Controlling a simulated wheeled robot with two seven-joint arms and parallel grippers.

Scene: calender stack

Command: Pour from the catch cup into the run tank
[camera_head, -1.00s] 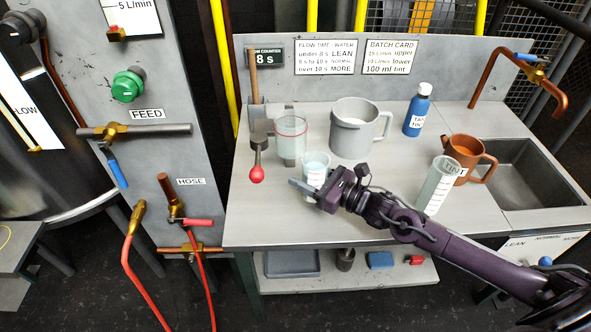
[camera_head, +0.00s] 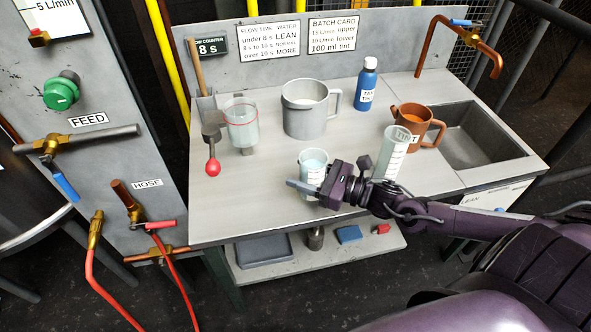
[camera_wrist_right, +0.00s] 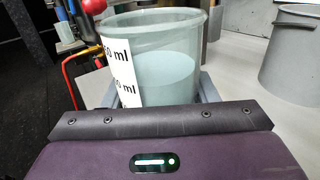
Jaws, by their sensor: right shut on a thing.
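My right gripper (camera_head: 312,188) is shut on a clear cup (camera_head: 313,162) of pale bluish liquid, which I take as the catch cup. It looks about upright over the front of the bench; whether its base is clear of the top is hidden. In the right wrist view the cup (camera_wrist_right: 165,75) sits between the fingers, with a white ml label and liquid below the rim. A steel tank (camera_head: 25,205), possibly the run tank, shows only in part at the left edge; its opening is out of view. My left gripper is not in view.
The bench (camera_head: 240,205) holds a red-ringed clear flow cup (camera_head: 242,125) on a stand, a grey jug (camera_head: 305,110), a blue bottle (camera_head: 366,85), a measuring cylinder (camera_head: 395,152) and a brown pot (camera_head: 416,122). A panel with valves (camera_head: 90,140) and red hoses (camera_head: 95,270) stands left.

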